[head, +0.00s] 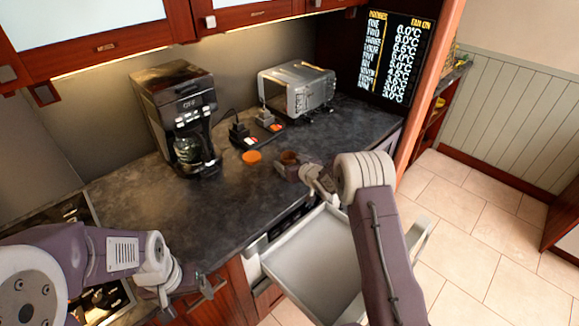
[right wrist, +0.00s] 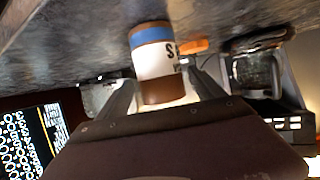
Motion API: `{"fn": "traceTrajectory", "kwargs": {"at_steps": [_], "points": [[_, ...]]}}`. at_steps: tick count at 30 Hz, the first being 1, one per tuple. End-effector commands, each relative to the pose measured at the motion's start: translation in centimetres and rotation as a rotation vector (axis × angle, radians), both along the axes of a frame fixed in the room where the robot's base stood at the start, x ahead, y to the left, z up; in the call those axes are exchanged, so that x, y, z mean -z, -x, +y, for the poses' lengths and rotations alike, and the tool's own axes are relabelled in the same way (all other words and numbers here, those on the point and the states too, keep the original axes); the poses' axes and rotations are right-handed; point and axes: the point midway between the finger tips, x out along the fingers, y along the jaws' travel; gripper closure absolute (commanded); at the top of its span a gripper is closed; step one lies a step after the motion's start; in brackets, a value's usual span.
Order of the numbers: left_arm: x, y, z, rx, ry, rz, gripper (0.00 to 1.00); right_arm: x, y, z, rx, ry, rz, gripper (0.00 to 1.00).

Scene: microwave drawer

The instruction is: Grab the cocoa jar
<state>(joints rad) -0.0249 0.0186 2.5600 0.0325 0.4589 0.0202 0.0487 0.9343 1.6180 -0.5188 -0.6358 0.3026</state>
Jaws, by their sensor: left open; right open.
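A small jar (right wrist: 155,62) with a brown body, a white label and a blue band stands between the fingers of my right gripper (right wrist: 162,85) in the right wrist view. Its label lettering is only partly visible, so I cannot read which jar it is. In the head view the brown jar (head: 289,158) is on the dark counter, partly hidden by my right gripper (head: 296,170). My right gripper is open around it; I cannot tell whether a finger touches it. My left gripper (head: 207,288) is open and empty at the counter's front edge.
A coffee maker (head: 178,115) and a silver toaster oven (head: 298,90) stand at the back. An orange disc (head: 251,157) and small dark items (head: 256,133) lie between them. An open white drawer (head: 312,250) juts out below my right arm.

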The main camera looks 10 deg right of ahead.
Motion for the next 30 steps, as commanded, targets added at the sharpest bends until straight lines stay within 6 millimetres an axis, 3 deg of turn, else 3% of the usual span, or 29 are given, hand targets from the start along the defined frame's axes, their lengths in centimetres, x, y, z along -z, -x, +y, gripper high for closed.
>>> {"fn": "traceTrajectory", "kwargs": {"at_steps": [9, 16, 18, 26, 30], "points": [[-0.1, 0.0, 0.0, 0.0, 0.0, 0.0, 0.17, 0.5, -0.8, 0.2, 0.0, -0.001, 0.001, 0.23], [-0.1, 0.0, 0.0, 0.0, 0.0, 0.0, 0.17, 0.4, -0.8, 0.2, 0.0, 0.0, 0.0, 0.87], [-0.1, 0.0, 0.0, 0.0, 0.0, 0.0, 0.17, 0.4, -0.8, 0.2, 0.0, 0.0, -0.001, 0.97], [-0.1, 0.0, 0.0, 0.0, 0.0, 0.0, 0.17, 0.0, -0.9, 0.3, 0.0, -0.001, -0.002, 0.97], [-0.1, 0.0, 0.0, 0.0, 0.0, 0.0, 0.17, -2.0, -0.9, 0.2, 0.0, 0.0, -0.005, 0.97]]}}
